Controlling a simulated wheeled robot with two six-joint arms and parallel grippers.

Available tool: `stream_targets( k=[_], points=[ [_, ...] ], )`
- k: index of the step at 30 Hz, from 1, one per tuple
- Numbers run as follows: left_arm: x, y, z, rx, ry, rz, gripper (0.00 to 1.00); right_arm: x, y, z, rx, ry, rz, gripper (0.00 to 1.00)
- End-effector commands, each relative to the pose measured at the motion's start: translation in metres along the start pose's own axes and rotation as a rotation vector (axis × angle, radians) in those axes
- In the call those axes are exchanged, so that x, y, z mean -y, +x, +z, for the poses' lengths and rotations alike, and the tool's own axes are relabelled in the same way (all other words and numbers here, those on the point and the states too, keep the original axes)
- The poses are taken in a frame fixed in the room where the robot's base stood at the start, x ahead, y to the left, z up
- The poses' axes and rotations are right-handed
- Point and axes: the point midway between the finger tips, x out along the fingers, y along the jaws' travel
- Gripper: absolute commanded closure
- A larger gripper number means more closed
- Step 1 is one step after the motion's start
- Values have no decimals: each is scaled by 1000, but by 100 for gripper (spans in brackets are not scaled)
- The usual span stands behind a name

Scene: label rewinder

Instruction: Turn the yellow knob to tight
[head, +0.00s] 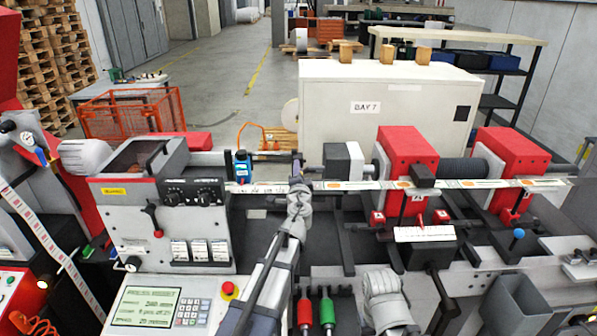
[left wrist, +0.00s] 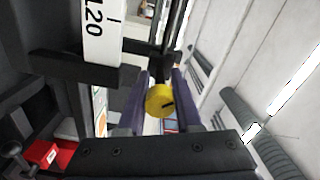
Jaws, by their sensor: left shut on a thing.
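The yellow knob (left wrist: 160,100) shows in the left wrist view, round, with a dark mark on its face. The fingers of my left gripper (left wrist: 162,103) lie on both sides of it and are shut on it. In the head view my left gripper (head: 297,180) is at the middle of the machine, at the label strip, and it hides the knob there. My right gripper is not visible; only a grey arm part of mine shows at the bottom of the head view.
The label strip (head: 465,184) runs across the machine, past two red housings (head: 407,150) on the right. A control panel with keypad (head: 158,307) is at the lower left. A blue-topped device (head: 242,165) stands just left of my left gripper. A white cabinet (head: 400,105) stands behind.

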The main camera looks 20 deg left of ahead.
Motion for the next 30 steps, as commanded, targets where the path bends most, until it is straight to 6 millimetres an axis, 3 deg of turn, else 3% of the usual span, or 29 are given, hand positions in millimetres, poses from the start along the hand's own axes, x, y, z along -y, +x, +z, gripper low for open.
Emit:
stream_targets(
  k=[15, 30],
  points=[
    [-1, -1, 0, -1, 463, 0, 100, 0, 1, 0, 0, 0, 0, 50],
    [-1, -1, 0, -1, 699, 0, 100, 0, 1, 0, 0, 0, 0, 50]
  ],
)
